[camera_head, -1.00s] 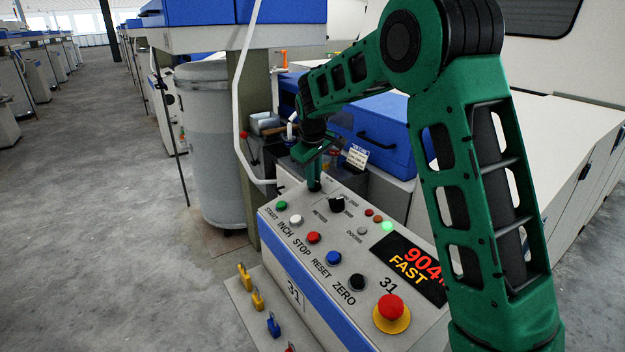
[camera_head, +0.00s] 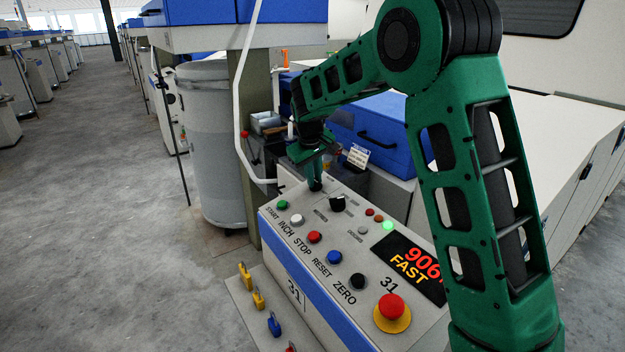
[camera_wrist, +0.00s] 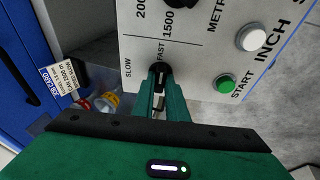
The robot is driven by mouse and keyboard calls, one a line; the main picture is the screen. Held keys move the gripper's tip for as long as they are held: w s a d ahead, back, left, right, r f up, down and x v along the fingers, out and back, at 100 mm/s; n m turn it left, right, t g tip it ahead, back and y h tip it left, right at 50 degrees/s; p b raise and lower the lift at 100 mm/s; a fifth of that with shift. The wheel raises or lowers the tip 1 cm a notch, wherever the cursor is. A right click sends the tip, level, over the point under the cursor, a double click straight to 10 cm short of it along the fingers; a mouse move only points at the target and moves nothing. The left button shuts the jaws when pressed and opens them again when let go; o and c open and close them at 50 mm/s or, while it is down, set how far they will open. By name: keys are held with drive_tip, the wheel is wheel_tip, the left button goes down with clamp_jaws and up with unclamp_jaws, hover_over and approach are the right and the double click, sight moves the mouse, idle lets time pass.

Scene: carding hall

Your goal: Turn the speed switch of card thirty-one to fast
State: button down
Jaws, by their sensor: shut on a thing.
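The control panel of card 31 (camera_head: 318,268) is a pale sloped box with a blue stripe and the number 31. Its display (camera_head: 412,268) reads a number beginning 906 and the word FAST. The speed switch (camera_wrist: 159,72), a black knob between the labels SLOW and FAST, shows in the wrist view, with its tip turned towards FAST. My gripper (camera_wrist: 160,92) is shut on this knob. In the head view my gripper (camera_head: 315,184) is at the panel's far left corner and hides most of the switch.
Close to the switch are the green START button (camera_wrist: 224,83), the white INCH button (camera_wrist: 251,38) and a black metres knob (camera_head: 338,204). A red emergency stop (camera_head: 391,307) is at the near right corner. A grey bin (camera_head: 210,140) stands behind; the aisle at left is clear.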

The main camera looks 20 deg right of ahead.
drive_tip(key=c, duration=1.8)
unclamp_jaws()
drive_tip(key=shift+w+a+r, duration=0.1)
drive_tip(key=shift+w+r, duration=0.05)
drive_tip(key=shift+o, duration=0.2)
drive_tip(key=v, duration=1)
drive_tip(key=shift+r, duration=0.3)
